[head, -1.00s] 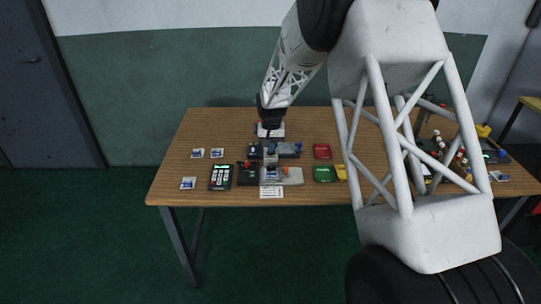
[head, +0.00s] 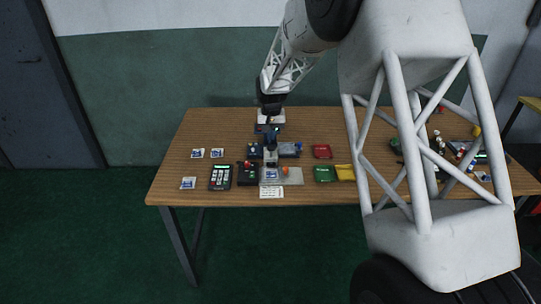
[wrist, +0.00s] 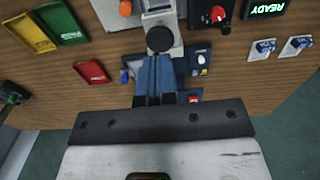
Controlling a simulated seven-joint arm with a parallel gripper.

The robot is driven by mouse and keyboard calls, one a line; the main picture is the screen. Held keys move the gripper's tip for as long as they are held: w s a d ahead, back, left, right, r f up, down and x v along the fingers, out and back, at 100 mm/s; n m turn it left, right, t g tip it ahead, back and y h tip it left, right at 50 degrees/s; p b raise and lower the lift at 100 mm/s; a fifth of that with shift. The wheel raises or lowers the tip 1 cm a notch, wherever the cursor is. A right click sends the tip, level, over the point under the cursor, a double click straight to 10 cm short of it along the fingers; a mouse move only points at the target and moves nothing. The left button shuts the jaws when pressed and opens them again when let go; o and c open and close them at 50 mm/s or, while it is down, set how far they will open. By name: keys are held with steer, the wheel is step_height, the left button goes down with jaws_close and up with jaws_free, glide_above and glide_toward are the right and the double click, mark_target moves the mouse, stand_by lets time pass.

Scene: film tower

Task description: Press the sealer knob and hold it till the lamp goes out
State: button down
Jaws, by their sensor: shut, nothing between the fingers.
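The sealer (wrist: 166,20) is a pale grey press with a round black knob (wrist: 160,41). In the head view the sealer base (head: 294,178) sits near the table's front edge, and my gripper partly covers the press. An orange round piece (wrist: 125,8), possibly the lamp, sits on the base and also shows in the head view (head: 285,171). I cannot tell whether it is lit. My gripper (wrist: 157,62) has its blue fingers shut and empty, with the tips close beside the knob in the wrist view. I cannot tell whether they touch it.
A black box with a red knob (wrist: 215,15) and a device with a green READY display (wrist: 265,8) stand beside the sealer. Red (head: 322,151), green (head: 324,174) and yellow (head: 345,172) trays lie to its right. White cards (head: 188,183) lie at left. Bare wood surrounds them.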

steer(key=shift+r, duration=1.35)
steer(key=shift+s+d+r, duration=0.2)
steer(key=shift+s+r, duration=0.15)
steer(key=shift+r, duration=0.05)
steer(key=s+d+r, duration=0.4)
steer(key=s+r, duration=0.1)
steer(key=s, duration=0.4)
steer(key=s+d+r+t, duration=0.1)
steer(key=s+d+r, duration=0.2)
steer(key=s+r, duration=0.35)
steer(key=s+d+r, duration=0.4)
steer(key=s, duration=0.7)
steer(key=s+d+f, duration=0.1)
steer(key=s+d, duration=0.1)
steer(key=s, duration=1.1)
steer(key=s+d+f+t, duration=0.1)
steer(key=s+d, duration=0.2)
steer(key=s, duration=1)
steer(key=shift+s+t, duration=0.3)
